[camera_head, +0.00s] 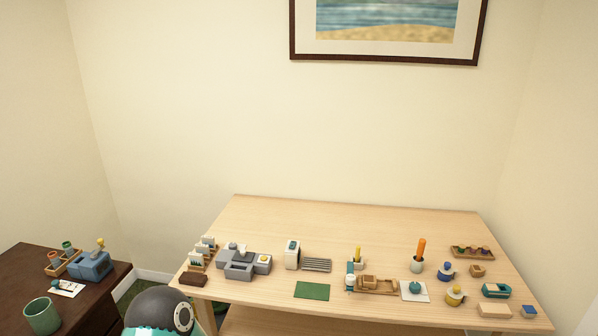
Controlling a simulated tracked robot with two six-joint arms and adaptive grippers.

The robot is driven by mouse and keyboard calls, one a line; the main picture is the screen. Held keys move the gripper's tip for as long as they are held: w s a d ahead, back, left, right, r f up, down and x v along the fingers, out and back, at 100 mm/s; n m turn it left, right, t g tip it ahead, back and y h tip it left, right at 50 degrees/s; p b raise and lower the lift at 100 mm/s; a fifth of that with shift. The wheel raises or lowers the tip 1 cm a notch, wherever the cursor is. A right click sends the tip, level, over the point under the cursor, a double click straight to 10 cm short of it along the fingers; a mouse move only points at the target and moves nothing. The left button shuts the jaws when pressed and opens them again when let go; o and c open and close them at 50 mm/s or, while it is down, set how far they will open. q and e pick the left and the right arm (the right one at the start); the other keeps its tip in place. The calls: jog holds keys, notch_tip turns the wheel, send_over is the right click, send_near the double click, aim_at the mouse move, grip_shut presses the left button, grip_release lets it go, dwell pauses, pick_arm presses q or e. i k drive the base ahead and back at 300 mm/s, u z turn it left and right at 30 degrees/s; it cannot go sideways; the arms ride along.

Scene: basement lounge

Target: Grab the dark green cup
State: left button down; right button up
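A green cup (42,315) stands upright on the dark brown cabinet top (22,275) at the lower left. Its open mouth faces up and its lower edge is close to the bottom of the picture. It looks mid to dark green. Neither of my grippers is in view, so nothing shows at the cup.
A blue box-like object (90,266) and a white card (66,288) lie behind the cup. A light wooden table (330,225) to the right carries many small items along its front, including a green mat (312,291). Its back is clear. Walls close off behind.

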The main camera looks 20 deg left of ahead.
aim_at(41, 314)
jog(key=z, duration=0.1)
jog(key=i, duration=1.35)
jog(key=u, duration=2.2)
jog(key=i, duration=0.1)
jog(key=u, duration=1.1)
jog(key=k, duration=0.4)
jog(key=u, duration=0.55)
jog(key=i, duration=0.95)
jog(key=z, duration=0.5)
